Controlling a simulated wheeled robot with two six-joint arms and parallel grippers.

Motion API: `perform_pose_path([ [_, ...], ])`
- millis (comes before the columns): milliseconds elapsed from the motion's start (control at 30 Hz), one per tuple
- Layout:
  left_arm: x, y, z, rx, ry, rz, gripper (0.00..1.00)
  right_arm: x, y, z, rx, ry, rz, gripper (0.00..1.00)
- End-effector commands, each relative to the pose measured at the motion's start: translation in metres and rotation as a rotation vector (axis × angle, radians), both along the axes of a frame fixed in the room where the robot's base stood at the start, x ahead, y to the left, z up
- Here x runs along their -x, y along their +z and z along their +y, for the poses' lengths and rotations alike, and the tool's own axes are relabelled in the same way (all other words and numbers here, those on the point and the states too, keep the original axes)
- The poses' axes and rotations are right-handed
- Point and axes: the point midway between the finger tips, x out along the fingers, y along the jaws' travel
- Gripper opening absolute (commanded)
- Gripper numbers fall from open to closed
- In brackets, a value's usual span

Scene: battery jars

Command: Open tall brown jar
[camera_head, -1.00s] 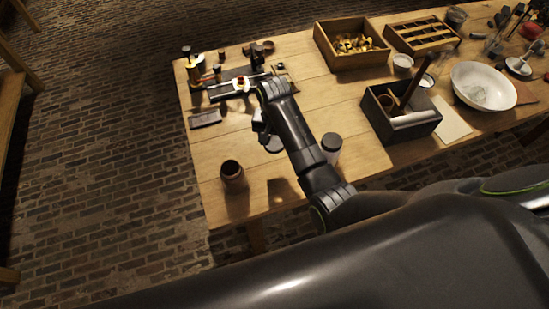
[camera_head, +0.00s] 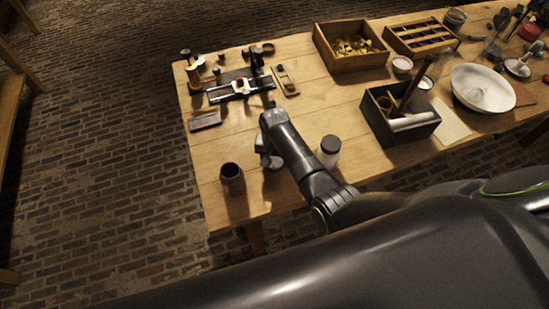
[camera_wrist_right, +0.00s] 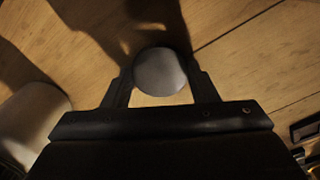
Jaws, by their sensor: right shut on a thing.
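The tall brown jar (camera_head: 232,180) stands upright near the front left of the table in the head view. Its top looks dark and uncovered. My right gripper (camera_head: 271,162) is to the right of it and apart from it. In the right wrist view the gripper (camera_wrist_right: 161,82) is shut on a round grey disc (camera_wrist_right: 160,70) that looks like a lid. Whether anything is under the disc is hidden. My left gripper is not in view.
A clear jar with a dark lid (camera_head: 328,150) stands right of my right gripper. A black box (camera_head: 410,132) with tools, a wooden bin (camera_head: 350,64) and a white bowl (camera_head: 482,88) lie farther right. A metal device (camera_head: 240,88) is at the back left.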

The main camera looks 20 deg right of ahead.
Motion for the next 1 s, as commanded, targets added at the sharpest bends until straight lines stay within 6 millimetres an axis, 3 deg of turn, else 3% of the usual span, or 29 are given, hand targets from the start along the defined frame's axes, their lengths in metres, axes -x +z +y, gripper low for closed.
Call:
perform_pose_path([
  [167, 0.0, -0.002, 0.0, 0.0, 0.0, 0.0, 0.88, 0.0, -0.003, 0.0, 0.001, 0.0, 0.0, 0.26],
  [200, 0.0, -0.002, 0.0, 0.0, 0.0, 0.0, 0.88, 0.0, -0.003, 0.0, 0.0, 0.0, 0.0, 0.54],
  [367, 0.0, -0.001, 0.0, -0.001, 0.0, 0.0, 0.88, 0.0, -0.003, 0.0, 0.0, 0.0, 0.0, 0.75],
  [767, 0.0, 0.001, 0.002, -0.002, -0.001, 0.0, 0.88, 0.0, 0.005, 0.0, 0.0, 0.0, -0.001, 0.75],
  [1000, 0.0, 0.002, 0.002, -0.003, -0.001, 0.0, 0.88, -0.001, 0.039, 0.0, -0.001, 0.001, -0.005, 0.75],
])
